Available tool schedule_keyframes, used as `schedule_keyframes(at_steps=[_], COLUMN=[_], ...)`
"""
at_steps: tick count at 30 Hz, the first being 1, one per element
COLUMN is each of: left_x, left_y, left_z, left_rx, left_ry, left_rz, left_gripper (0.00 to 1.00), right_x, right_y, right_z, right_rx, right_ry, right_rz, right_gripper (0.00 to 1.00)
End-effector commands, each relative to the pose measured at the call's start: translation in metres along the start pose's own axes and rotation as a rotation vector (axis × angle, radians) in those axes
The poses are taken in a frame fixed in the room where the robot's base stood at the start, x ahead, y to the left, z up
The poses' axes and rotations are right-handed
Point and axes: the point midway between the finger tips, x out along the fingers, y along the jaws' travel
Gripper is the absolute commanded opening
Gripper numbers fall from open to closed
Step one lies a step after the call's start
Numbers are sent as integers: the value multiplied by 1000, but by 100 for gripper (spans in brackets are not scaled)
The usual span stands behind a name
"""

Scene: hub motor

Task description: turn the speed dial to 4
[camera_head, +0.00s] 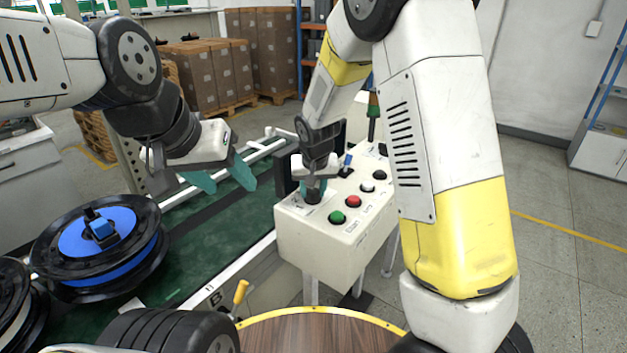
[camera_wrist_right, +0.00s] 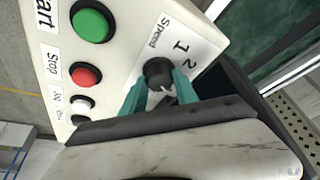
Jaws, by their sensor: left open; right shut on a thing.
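The speed dial (camera_wrist_right: 158,73) is a black knob with a white pointer mark on the cream control box, beside a "Speed" label and the numerals 1 and 2. The other numerals are hidden, and I cannot tell exactly where the pointer aims. My right gripper (camera_wrist_right: 160,92) has its teal fingers shut on the dial, one on each side. In the head view, the right gripper (camera_head: 314,187) reaches down onto the left end of the control box (camera_head: 308,240), over the dial (camera_head: 312,197). My left gripper (camera_head: 222,180) is open and empty above the green conveyor, left of the box.
A green button (camera_head: 337,217), a red button (camera_head: 353,201) and a white button (camera_head: 366,188) sit along the box's top. A blue reel (camera_head: 98,237) lies on the green conveyor (camera_head: 212,240). A yellow-handled lever (camera_head: 240,292) stands near a round wooden table (camera_head: 315,335).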

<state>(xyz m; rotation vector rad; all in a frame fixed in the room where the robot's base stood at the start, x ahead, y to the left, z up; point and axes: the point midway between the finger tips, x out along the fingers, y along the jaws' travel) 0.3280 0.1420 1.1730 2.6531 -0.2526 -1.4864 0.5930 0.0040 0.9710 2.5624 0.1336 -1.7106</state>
Motion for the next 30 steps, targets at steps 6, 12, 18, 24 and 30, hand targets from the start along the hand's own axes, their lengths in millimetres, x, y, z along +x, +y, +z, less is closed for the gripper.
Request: schedule_keyframes(at_steps=[6,12,18,24,30], left_x=[0,0,0,0,0], left_y=[0,0,0,0,0], left_z=[0,0,0,0,0], left_rx=[0,0,0,0,0], left_ry=[0,0,0,0,0], left_rz=[0,0,0,0,0], left_gripper=[55,55,55,55,55], right_x=[0,0,0,0,0], right_y=[0,0,0,0,0], right_z=[0,0,0,0,0], right_rx=[43,53,53,52,51], right_ry=[0,0,0,-1,-1], right_rz=[18,22,22,21,21], right_gripper=[0,0,0,57,57])
